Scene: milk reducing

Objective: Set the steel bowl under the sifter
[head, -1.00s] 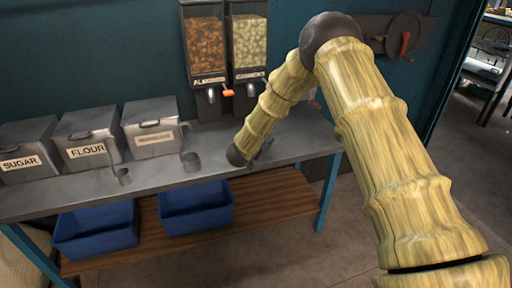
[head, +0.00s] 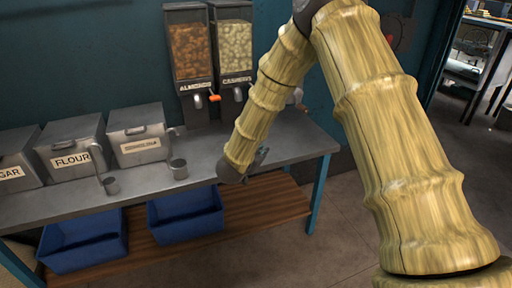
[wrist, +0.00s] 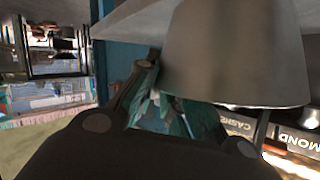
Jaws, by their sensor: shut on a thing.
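A grey steel vessel, which I take for the steel bowl (wrist: 235,50), fills the upper middle of the wrist view, close to the camera. My gripper (wrist: 195,105) is shut on it near its rim. The wrist view is upside down, so the vessel's open side faces up in the room. In the head view my arm hides the bowl and most of the gripper, which is at the bench's front right. I cannot identify the sifter for certain; a round wall device (head: 402,35) at the right is partly hidden behind my arm.
A steel bench (head: 60,197) holds labelled bins, including flour (head: 75,143), and two small metal cups (head: 178,169). Almond (head: 190,50) and cashew (head: 234,45) dispensers stand behind. Blue tubs (head: 185,215) sit on the lower wooden shelf. Open floor lies right of the bench.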

